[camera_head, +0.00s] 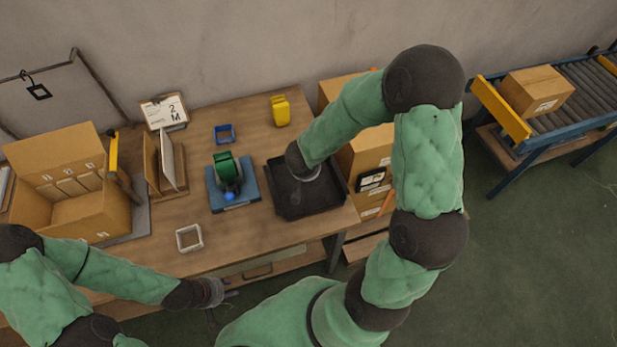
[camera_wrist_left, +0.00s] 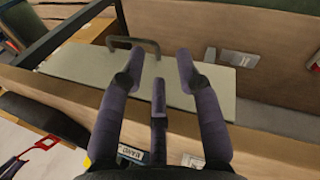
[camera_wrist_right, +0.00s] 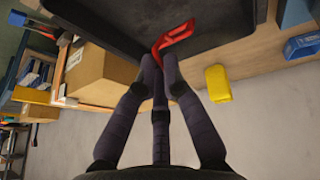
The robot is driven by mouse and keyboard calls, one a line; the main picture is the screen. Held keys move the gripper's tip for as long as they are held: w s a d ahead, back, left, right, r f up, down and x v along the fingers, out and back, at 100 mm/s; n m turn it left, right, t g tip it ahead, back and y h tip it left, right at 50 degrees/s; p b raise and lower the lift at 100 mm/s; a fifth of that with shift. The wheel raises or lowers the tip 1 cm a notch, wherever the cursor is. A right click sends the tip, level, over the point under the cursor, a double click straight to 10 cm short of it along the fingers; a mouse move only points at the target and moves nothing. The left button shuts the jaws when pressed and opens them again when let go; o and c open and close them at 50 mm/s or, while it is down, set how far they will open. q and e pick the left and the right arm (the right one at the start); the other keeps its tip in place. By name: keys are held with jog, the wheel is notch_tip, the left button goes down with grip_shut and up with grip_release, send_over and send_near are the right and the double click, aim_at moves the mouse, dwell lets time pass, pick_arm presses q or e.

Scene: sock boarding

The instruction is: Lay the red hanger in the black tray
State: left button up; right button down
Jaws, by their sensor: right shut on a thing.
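The black tray (camera_head: 314,204) lies near the right end of the table. My right wrist comes down over it in the head view and hides that gripper. In the right wrist view my right gripper (camera_wrist_right: 158,66) is shut on the red hanger (camera_wrist_right: 177,36). The hanger shows against the dark tray (camera_wrist_right: 112,22); whether it touches the tray I cannot tell. My left gripper (camera_head: 226,294) is at the table's front edge, away from the tray. In the left wrist view it (camera_wrist_left: 157,75) is open with nothing between its fingers.
Left of the tray stand a blue base (camera_head: 215,199) with a green device, a small blue bin (camera_head: 225,133) and a white square frame (camera_head: 189,238). A yellow object (camera_head: 281,110) stands behind. Cardboard boxes (camera_head: 368,150) stand just right of the tray.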

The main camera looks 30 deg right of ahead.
jog(key=f+b, duration=0.1)
jog(key=f, duration=0.1)
jog(key=f+b, duration=0.1)
jog(key=shift+w+d+f+b, duration=0.1)
jog(key=shift+d+f+b, duration=0.2)
jog(key=shift+f, duration=0.05)
jog(key=shift+f, duration=0.15)
jog(key=c, duration=1.4)
grip_release()
jog(key=shift+o, duration=0.2)
jog(key=p+v, duration=0.7)
jog(key=v, duration=0.5)
